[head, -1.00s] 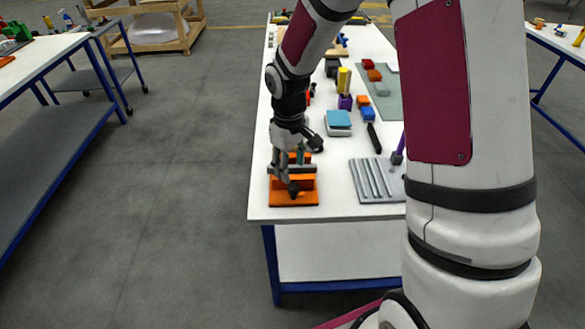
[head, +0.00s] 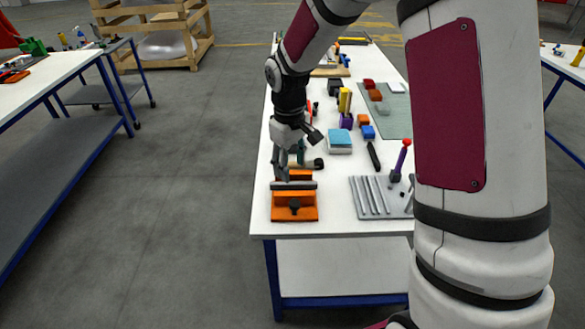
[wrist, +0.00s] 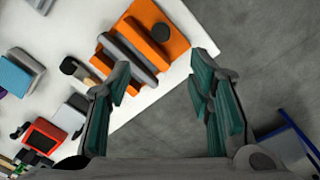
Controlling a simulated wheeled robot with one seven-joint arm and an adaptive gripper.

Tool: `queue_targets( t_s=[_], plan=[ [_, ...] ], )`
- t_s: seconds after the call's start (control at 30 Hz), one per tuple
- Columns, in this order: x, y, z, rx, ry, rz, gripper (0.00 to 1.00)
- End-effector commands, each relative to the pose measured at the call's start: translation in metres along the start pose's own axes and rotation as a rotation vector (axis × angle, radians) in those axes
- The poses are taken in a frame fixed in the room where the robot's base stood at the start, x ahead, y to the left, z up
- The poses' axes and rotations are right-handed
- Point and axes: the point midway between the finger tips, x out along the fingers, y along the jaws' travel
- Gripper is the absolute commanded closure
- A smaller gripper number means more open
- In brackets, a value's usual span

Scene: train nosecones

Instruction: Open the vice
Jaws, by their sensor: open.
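The vice (head: 294,204) is an orange block with grey jaw bars and a dark round knob (head: 295,205) on its front face, at the near left corner of the white table. In the wrist view the vice (wrist: 176,42) lies at the top, with its dark knob (wrist: 160,32) and grey bars (wrist: 134,50). My gripper (head: 291,174) is above and behind the vice's jaw bars in the head view. In the wrist view my gripper (wrist: 163,80) has its teal-padded fingers spread wide with nothing between them. The fingers appear apart from the knob.
A grey ribbed tray (head: 372,197) lies to the right of the vice, with a purple-and-red tool (head: 400,160) beside it. A blue-topped box (head: 339,141) and several coloured blocks stand farther back. The table edge is close to the vice, with open floor to the left.

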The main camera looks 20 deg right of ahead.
Motion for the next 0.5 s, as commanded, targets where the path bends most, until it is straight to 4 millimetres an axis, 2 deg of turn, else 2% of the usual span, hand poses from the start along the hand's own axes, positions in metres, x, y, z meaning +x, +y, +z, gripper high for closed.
queue_targets(
  t_s=[0.23, 0.5],
  plan=[
    [-0.015, 0.000, 0.000, -0.001, 0.001, 0.000, 0.52],
    [-0.018, 0.000, -0.001, -0.001, 0.000, 0.000, 0.52]
  ],
)
